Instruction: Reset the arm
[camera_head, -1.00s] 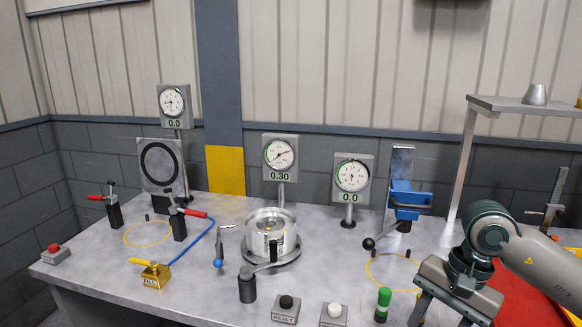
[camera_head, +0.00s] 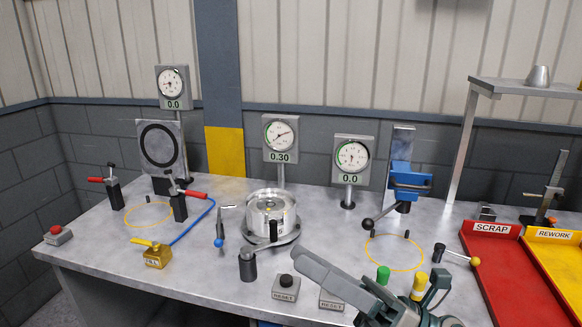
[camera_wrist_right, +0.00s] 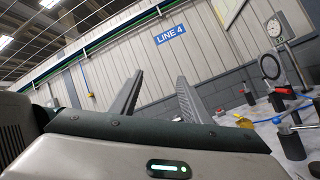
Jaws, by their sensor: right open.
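My right gripper (camera_head: 312,264) shows at the bottom of the head view, right of centre. Its grey fingers point up and left, above the front of the bench (camera_head: 200,262) near the reset buttons. In the right wrist view the two fingers (camera_wrist_right: 158,92) stand apart with nothing between them; the wall and ceiling show beyond. A round metal clutch part (camera_head: 270,208) sits in the fixture at mid-bench, apart from the gripper. My left gripper is not in view.
The gripper partly covers one reset button box (camera_head: 331,302); another (camera_head: 286,288) stands beside it. Green (camera_head: 383,274) and yellow (camera_head: 419,286) capped cylinders are close to my wrist.

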